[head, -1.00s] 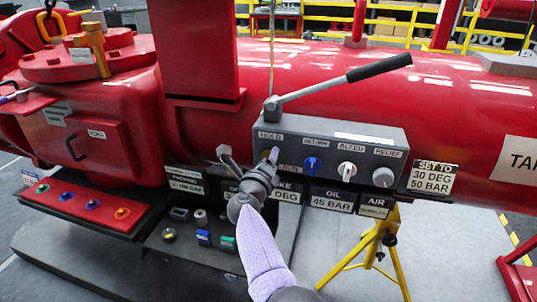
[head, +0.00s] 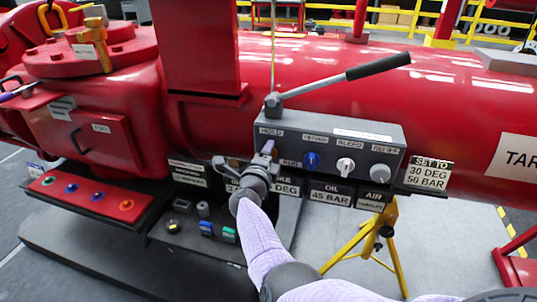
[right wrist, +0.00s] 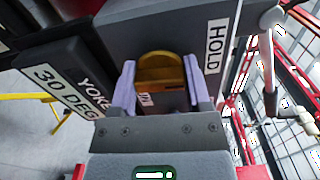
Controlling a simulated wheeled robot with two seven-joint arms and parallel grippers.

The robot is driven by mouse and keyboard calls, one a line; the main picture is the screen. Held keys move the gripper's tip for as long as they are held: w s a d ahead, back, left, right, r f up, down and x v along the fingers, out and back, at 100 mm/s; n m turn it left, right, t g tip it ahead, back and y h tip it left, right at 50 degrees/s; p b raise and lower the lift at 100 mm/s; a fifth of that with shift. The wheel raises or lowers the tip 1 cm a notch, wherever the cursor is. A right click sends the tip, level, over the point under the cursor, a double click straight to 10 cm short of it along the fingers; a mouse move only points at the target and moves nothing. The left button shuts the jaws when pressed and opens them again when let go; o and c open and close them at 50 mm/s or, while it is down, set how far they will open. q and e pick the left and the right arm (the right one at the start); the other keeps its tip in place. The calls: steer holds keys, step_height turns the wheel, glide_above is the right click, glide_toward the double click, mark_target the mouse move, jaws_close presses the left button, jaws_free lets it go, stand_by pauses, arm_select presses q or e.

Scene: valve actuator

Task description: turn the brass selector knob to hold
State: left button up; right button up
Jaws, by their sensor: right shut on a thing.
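The brass selector knob (right wrist: 160,70) sits on the grey control panel (head: 393,133), at its left end. In the right wrist view it lies between the two pale purple fingers of my right gripper (right wrist: 160,88), which is shut on it. The HOLD label (right wrist: 215,46) is to the right of the knob there, turned sideways. A partly covered label shows below the knob. In the head view my right gripper (head: 266,155) hides most of the knob, below the HOLD label. A purple tip, seemingly my left gripper (head: 14,93), shows at the far left edge; its opening is unclear.
A blue knob (head: 312,160), a white knob (head: 345,166) and a grey knob (head: 380,172) stand to the right on the panel. A lever with a black grip (head: 378,66) rises above it. A yellow stand (head: 366,245) is below. The large red cylinder (head: 440,105) lies behind.

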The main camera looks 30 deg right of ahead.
arm_select(q)
steer(key=shift+s, duration=0.2)
arm_select(e)
steer(key=o, duration=0.9)
steer(key=shift+c, duration=0.2)
steer(key=o, duration=0.4)
steer(key=shift+s+a, duration=0.15)
steer(key=shift+a, duration=0.1)
arm_select(q)
steer(key=r+p, duration=0.1)
steer(key=w+d+r+p, duration=0.1)
steer(key=r+p, duration=0.2)
steer(key=shift+w+d, duration=0.15)
steer(key=shift+w, duration=0.15)
arm_select(e)
steer(key=v, duration=0.9)
steer(key=shift+s+a, duration=0.15)
